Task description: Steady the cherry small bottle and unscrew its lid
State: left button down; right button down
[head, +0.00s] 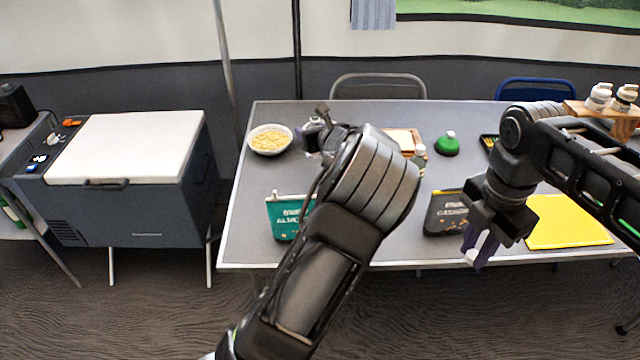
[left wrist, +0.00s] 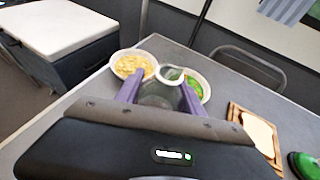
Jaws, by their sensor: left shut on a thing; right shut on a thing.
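In the left wrist view, the purple fingers of my left gripper (left wrist: 158,95) are shut on a clear greyish bottle-like vessel (left wrist: 160,97) with a round pale rim on top. I cannot read a label, so I cannot confirm it is the cherry small bottle. In the head view my left arm covers most of this spot. My right gripper (head: 481,248) points down near the table's front edge, well apart from the left one. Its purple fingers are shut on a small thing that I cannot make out. I cannot tell whether this is the lid.
A bowl of yellow food (head: 271,139) stands at the table's back left. A green pouch (head: 287,216), a dark pouch (head: 446,213) and a yellow mat (head: 568,222) lie along the front. A small bottle (head: 420,157) stands by a wooden board. White-capped bottles (head: 599,97) stand back right.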

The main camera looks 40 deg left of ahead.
pick_arm(q)
jog(key=b, duration=0.1)
send_over(312, 177)
notch_tip(312, 177, down, 6)
pick_arm(e)
jog(key=shift+f, duration=0.7)
pick_arm(q)
jog(key=shift+f, duration=0.1)
jog(key=shift+f+b, duration=0.5)
jog(key=shift+f, duration=1.4)
pick_arm(e)
jog(key=shift+f, duration=0.3)
pick_arm(q)
jog(key=shift+f, duration=0.15)
pick_arm(e)
jog(key=shift+f, duration=0.2)
pick_arm(q)
jog(key=c, duration=0.7)
grip_release()
